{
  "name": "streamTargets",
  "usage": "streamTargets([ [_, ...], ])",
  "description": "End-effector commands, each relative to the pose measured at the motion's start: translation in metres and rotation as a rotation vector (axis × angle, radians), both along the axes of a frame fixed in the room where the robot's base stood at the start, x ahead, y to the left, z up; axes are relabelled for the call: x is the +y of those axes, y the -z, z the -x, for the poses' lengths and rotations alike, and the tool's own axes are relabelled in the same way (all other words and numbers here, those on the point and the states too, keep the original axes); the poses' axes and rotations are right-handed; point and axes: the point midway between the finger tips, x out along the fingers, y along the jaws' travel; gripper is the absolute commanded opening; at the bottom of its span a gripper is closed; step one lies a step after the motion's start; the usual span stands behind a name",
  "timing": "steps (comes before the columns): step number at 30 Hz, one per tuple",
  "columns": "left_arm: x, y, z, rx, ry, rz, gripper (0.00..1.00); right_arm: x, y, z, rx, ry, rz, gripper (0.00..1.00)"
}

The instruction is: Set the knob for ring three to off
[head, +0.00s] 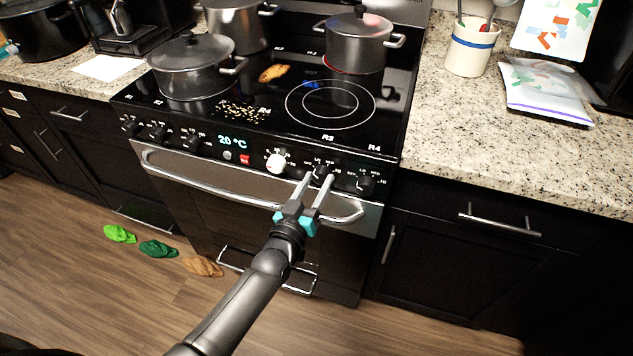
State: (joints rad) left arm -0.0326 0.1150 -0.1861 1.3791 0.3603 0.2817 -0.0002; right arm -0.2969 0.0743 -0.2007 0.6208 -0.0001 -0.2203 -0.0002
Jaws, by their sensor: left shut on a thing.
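The black stove (262,215) has a row of knobs along its front panel. The dark knob (320,171) below the R3 label is partly hidden by my left gripper (316,178). The two fingers of this gripper are shut on that knob, one on each side. The exact pointer setting of the knob cannot be read. Another dark knob (366,186) below the R4 label is to the right, and a white knob (276,163) is to the left. A ring glows red under the back right pot (358,45). My right gripper is not in view.
Grey pots (192,68) stand on the left of the cooktop. An empty marked ring (330,104) is at front right, with crumbs (240,112) to its left. The oven handle (200,178) runs below the knobs. Cloths (158,249) lie on the floor.

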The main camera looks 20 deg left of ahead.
Motion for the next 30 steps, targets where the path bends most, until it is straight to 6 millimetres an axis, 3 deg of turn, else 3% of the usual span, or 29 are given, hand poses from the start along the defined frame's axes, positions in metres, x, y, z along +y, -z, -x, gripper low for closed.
streamTargets([
  [15,0.0004,0.0021,0.0002,0.013,0.001,0.314,0.00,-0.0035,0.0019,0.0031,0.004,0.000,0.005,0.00],
  [30,0.0004,0.0020,0.0003,0.015,0.000,0.364,0.00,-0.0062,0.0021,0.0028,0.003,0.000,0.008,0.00],
])
